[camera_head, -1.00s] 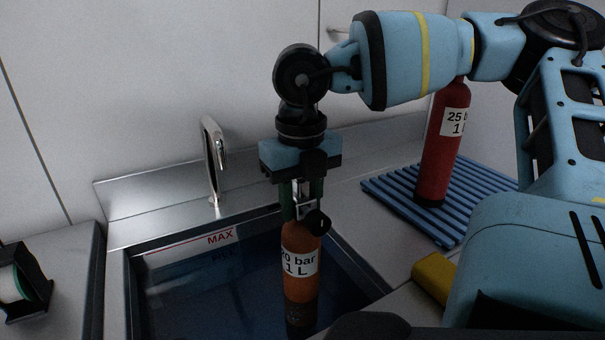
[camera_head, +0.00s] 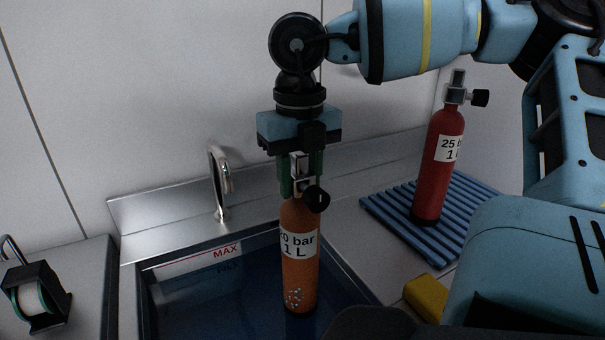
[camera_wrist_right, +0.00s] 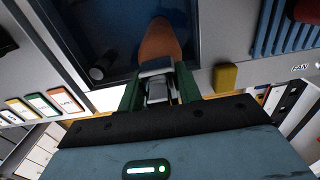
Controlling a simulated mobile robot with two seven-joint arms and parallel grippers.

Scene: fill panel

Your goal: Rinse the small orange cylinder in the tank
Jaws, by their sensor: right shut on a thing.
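The small orange cylinder (camera_head: 299,265) hangs upright from my right gripper (camera_head: 301,182), over or in the tank (camera_head: 190,300). Its label shows "bar 1 L", and pale droplets or bubbles show near its base. My right gripper is shut on the valve at its top. In the right wrist view the orange cylinder (camera_wrist_right: 161,42) lies between the green fingers (camera_wrist_right: 157,88). The tank has dark blue water and a "MAX" mark on its back wall. Whether the cylinder's base touches the water is hard to tell. My left gripper is not in view.
A tap (camera_head: 219,182) stands behind the tank. A red cylinder (camera_head: 439,165) stands on a blue slatted mat (camera_head: 470,205) at the right. A yellow block (camera_head: 427,297) lies at the tank's right. A tape dispenser (camera_head: 38,297) stands at the far left.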

